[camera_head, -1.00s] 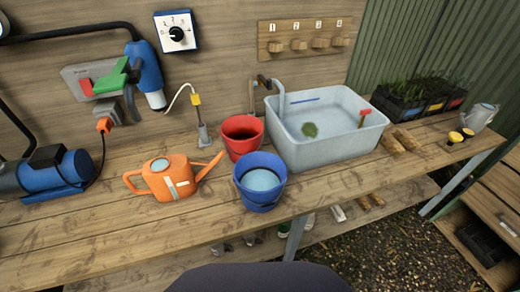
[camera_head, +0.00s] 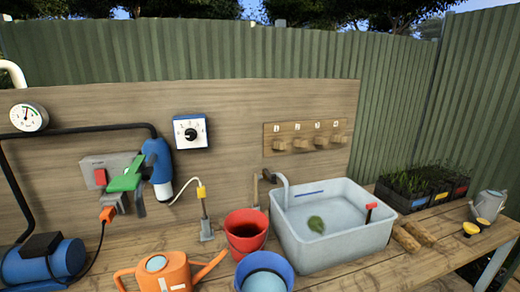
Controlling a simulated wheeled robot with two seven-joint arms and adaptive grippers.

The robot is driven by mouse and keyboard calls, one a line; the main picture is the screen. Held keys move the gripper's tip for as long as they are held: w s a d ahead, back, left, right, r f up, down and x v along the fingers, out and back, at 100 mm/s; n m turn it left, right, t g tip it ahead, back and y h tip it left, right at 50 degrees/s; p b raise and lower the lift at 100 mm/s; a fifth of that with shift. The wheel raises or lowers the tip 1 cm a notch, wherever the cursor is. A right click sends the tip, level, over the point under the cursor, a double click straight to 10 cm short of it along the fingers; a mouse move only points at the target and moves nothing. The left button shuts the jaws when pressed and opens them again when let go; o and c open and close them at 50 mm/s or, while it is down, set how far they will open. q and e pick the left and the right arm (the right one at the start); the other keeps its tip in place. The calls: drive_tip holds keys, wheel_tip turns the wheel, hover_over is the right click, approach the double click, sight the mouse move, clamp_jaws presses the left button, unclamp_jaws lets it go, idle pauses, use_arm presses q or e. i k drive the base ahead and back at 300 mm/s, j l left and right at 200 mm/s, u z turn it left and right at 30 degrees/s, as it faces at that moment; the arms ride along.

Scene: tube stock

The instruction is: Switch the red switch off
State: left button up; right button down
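The red switch (camera_head: 100,177) is a small red block on a grey plate (camera_head: 92,164) fixed to the wooden back board, at the left of the head view. It sits just left of a green lever-like part (camera_head: 127,177). I cannot tell from its look whether it is on or off. Neither of my grippers is in view.
A blue pump (camera_head: 40,262), orange watering can (camera_head: 168,273), red bucket (camera_head: 246,232), blue bucket (camera_head: 264,273) and grey basin (camera_head: 345,243) stand on the bench. A dial box (camera_head: 190,132), gauge (camera_head: 28,117) and numbered pegs (camera_head: 318,143) are on the board.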

sight(101, 178)
drive_tip(key=u, duration=1.25)
drive_tip(key=k+j+u, duration=0.15)
drive_tip(key=j+u, duration=0.25)
drive_tip(key=l, duration=0.15)
